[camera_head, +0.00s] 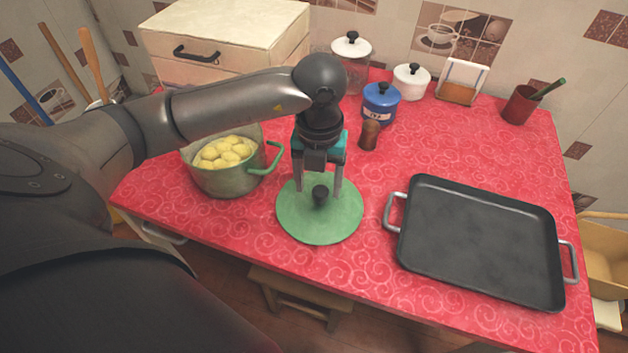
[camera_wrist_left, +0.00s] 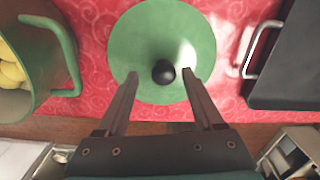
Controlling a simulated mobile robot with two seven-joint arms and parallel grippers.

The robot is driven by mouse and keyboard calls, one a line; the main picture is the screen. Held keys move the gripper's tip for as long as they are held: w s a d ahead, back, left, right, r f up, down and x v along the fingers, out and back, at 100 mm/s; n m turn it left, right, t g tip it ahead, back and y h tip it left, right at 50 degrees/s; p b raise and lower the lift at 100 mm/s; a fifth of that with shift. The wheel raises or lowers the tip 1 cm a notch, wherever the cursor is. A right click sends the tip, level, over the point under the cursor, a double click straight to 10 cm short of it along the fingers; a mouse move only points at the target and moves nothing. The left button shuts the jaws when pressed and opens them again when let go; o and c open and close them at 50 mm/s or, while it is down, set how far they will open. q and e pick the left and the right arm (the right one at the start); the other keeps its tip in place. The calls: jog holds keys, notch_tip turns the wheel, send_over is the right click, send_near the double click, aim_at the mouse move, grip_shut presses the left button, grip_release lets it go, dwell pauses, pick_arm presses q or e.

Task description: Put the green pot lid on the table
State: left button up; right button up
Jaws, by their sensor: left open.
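The round green pot lid (camera_head: 341,223) with a black knob lies on the red oilcloth table (camera_head: 330,280), near its front edge. It also shows in the left wrist view (camera_wrist_left: 135,45). My left gripper (camera_head: 321,194) is above the lid, pointing down, with its fingers open. In the left wrist view the open fingertips (camera_wrist_left: 161,74) stand on either side of the black knob, with a gap on both sides. The green pot (camera_head: 222,181), full of yellow potatoes, stands left of the lid without a cover. My right gripper is not in view.
A black roasting pan (camera_head: 480,240) with metal handles lies to the right of the lid. A brown shaker (camera_head: 369,134), a blue canister (camera_head: 380,104) and white-lidded jars stand behind. A cream bread box (camera_head: 228,40) is at the back left. The table between shaker and pan is clear.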

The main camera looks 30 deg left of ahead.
aim_at(320, 189)
pick_arm(q)
notch_tip(320, 189, up, 10)
jog(key=p, duration=0.3)
jog(key=shift+w+d+f, duration=0.15)
jog(key=shift+d+f, duration=0.05)
jog(key=shift+d, duration=0.2)
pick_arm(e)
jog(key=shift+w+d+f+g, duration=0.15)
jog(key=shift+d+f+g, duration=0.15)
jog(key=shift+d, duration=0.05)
pick_arm(q)
jog(key=shift+r, duration=0.1)
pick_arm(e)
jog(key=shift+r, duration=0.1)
